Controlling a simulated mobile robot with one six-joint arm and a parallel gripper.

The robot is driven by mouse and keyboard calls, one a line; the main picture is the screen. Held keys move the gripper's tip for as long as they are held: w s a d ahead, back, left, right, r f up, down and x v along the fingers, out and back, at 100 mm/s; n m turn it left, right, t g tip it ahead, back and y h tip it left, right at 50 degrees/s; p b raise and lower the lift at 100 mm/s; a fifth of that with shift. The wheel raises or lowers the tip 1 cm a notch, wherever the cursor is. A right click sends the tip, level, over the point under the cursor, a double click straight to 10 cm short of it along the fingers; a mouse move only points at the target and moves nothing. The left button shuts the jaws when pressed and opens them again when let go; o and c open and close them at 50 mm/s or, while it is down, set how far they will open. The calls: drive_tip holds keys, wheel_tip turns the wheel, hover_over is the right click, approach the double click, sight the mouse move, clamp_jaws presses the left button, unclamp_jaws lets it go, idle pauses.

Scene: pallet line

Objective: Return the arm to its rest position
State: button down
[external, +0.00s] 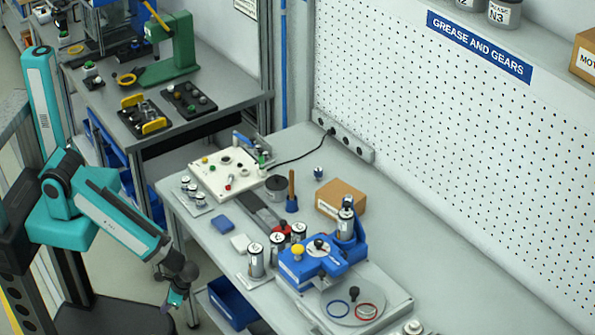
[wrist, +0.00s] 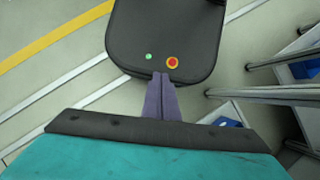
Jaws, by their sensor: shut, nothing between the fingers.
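My gripper (external: 174,302) hangs at the lower left in the external view, pointing down and clear of the bench's front edge. In the wrist view my gripper (wrist: 161,78) shows as two purple-grey fingers side by side, shut with nothing between them. My arm, teal and dark grey, is bent at the elbow left of the bench. In the wrist view the fingers lie over my black base top, which carries a red-and-yellow button and a green button.
The grey workbench (external: 222,260) stands right of my gripper, holding a blue fixture (external: 325,262), several metal cylinders and a cardboard box (external: 340,199). A blue bin (external: 232,303) sits below it. Another bench with a green press (external: 175,50) stands behind. Open floor shows in the wrist view (wrist: 60,80).

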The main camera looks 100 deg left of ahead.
drive_tip(key=shift+m, duration=0.7)
drive_tip(key=s+f, duration=0.1)
drive_tip(key=s+a+f, duration=0.1)
drive_tip(key=s+f, duration=0.1)
